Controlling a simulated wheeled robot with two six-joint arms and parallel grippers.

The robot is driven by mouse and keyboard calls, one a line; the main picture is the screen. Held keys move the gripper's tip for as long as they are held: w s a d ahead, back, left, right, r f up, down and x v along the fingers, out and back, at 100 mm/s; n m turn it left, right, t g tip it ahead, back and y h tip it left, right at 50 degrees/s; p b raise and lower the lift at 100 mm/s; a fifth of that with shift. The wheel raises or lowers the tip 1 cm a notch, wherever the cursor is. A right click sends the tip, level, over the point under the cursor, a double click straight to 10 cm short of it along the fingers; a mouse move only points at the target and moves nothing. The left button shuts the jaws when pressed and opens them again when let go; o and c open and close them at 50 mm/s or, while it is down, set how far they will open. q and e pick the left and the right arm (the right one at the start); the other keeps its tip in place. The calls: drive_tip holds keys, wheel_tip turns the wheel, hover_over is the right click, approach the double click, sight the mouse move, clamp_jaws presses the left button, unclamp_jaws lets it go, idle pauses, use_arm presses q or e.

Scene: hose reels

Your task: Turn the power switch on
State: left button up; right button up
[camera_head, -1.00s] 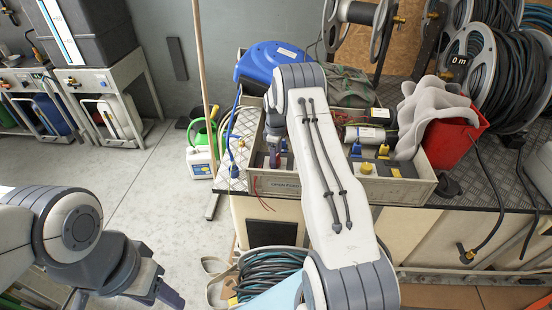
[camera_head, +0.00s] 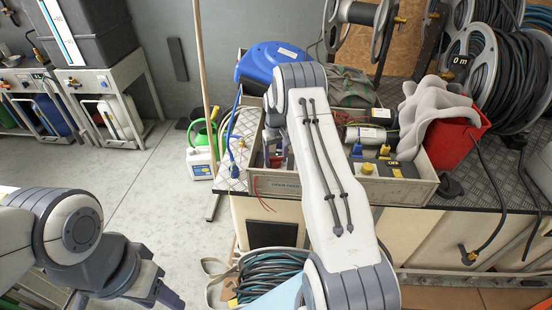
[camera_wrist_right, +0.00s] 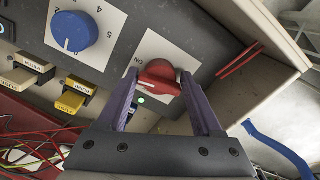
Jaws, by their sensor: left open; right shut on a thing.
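The power switch (camera_wrist_right: 158,78) is a red rotary knob on a white plate marked ON, set in a grey panel. Its white pointer mark faces left in the right wrist view, and a green lamp (camera_wrist_right: 141,99) glows beside it. The purple fingers of my right gripper (camera_wrist_right: 157,92) are shut on the knob, one on each side. My left gripper (camera_head: 168,298) is open and empty at the lower left.
The crate (camera_head: 300,186) stands on a workbench with a red bucket (camera_head: 455,138) and hose reels (camera_head: 490,65). Open floor (camera_head: 150,200) is at left.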

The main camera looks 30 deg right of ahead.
sight(275, 158)
drive_tip(key=shift+m, duration=1.1)
drive_tip(key=o, duration=1.1)
wheel_tip(275, 158, up, 11)
drive_tip(key=shift+f+b, duration=0.2)
drive_tip(key=shift+b, duration=0.35)
